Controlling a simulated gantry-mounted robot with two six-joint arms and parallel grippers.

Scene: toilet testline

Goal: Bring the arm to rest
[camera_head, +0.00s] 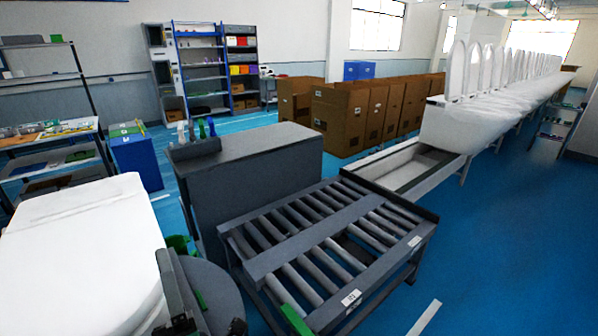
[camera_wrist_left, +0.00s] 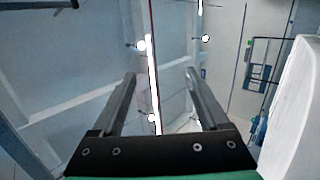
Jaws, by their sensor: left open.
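My left gripper (camera_head: 168,262) is at the bottom left of the head view, beside a large white toilet piece (camera_head: 85,255). In the left wrist view the two fingers of my left gripper (camera_wrist_left: 160,73) stand apart with nothing between them. They point up toward the ceiling. A white curved surface (camera_wrist_left: 297,115) fills the right edge of that view, apart from the fingers.
A roller conveyor (camera_head: 345,235) stands right of my left arm, with a dark grey cabinet (camera_head: 250,180) behind it. Brown cartons (camera_head: 345,118) and a line of white toilets (camera_head: 470,120) stand farther back. Blue floor (camera_head: 510,240) at the right is clear.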

